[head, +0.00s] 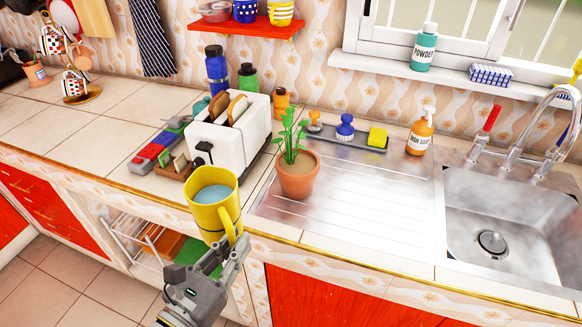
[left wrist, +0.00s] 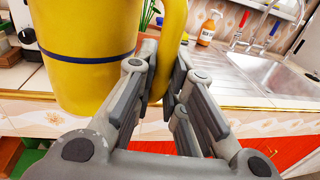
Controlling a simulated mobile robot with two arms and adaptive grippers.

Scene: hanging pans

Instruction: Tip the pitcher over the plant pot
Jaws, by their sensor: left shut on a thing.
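A yellow pitcher (head: 209,214) with pale blue liquid inside is held upright in front of the counter edge. My left gripper (head: 232,243) is shut on its handle; the left wrist view shows the gripper fingers (left wrist: 160,92) around the yellow handle, with the pitcher body (left wrist: 85,60) to the left. The terracotta plant pot (head: 297,178) with a green plant (head: 291,138) stands on the steel drainboard, behind and to the right of the pitcher, apart from it. In the left wrist view the pot is mostly hidden behind the pitcher. My right gripper is not in view.
A white toaster (head: 230,135) with bread stands left of the pot. A tray (head: 350,140) with a brush and yellow sponge is behind it, near an orange soap bottle (head: 420,135). The sink (head: 503,228) is at right. The drainboard right of the pot is clear.

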